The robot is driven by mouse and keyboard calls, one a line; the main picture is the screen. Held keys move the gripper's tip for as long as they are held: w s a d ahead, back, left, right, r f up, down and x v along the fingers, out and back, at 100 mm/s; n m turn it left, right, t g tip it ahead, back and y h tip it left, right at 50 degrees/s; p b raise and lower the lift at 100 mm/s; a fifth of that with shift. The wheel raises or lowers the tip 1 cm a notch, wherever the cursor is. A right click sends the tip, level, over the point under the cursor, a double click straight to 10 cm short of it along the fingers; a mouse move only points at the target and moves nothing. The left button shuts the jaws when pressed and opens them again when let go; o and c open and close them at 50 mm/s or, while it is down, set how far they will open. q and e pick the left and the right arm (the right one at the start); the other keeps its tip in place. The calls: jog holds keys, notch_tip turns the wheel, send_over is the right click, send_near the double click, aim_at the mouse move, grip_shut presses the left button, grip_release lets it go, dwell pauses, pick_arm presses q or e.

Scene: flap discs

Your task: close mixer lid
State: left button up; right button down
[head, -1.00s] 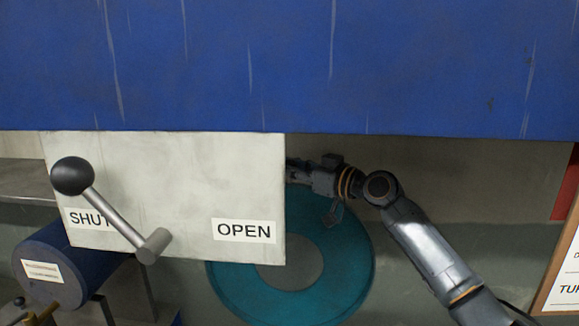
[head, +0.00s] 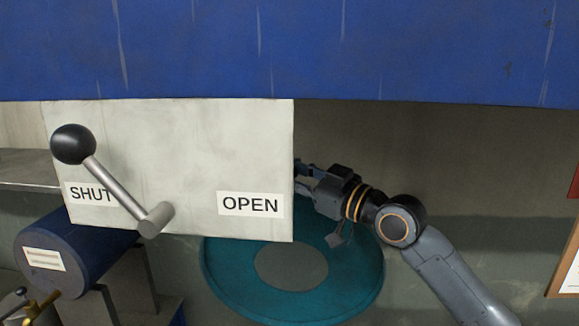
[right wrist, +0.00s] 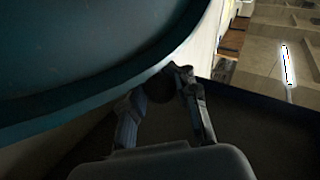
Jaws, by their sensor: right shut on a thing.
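No part is marked as the mixer lid. A large teal disc (head: 225,275) with a grey centre stands upright low in the head view, partly behind a pale panel (head: 180,130) marked SHUT and OPEN. A lever (head: 115,187) with a black ball knob (head: 73,144) is on the panel, its knob above SHUT. My right gripper (head: 303,173) is at the panel's right edge, its tips partly hidden. In the right wrist view its fingers (right wrist: 165,88) are shut on a small dark round thing (right wrist: 158,90) below a teal rim (right wrist: 120,85). My left gripper is out of view.
A big blue body (head: 290,50) overhangs everything across the top. A dark blue cylinder (head: 75,255) on a stand is at the lower left, below a grey shelf (head: 25,168). A framed notice (head: 567,275) hangs at the right edge. The wall right of the disc is bare.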

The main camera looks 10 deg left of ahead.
jog(key=s+f+n+y+b, duration=0.1)
jog(key=s+f+n+b, duration=0.1)
jog(key=s, duration=0.7)
jog(key=s+f+n+y+b, duration=0.1)
jog(key=s+f+n+b, duration=0.2)
jog(key=s, duration=0.6)
jog(key=shift+f+y+b, duration=0.3)
jog(key=shift+f+b, duration=0.2)
jog(key=shift+b, duration=0.35)
jog(key=shift+d, duration=0.1)
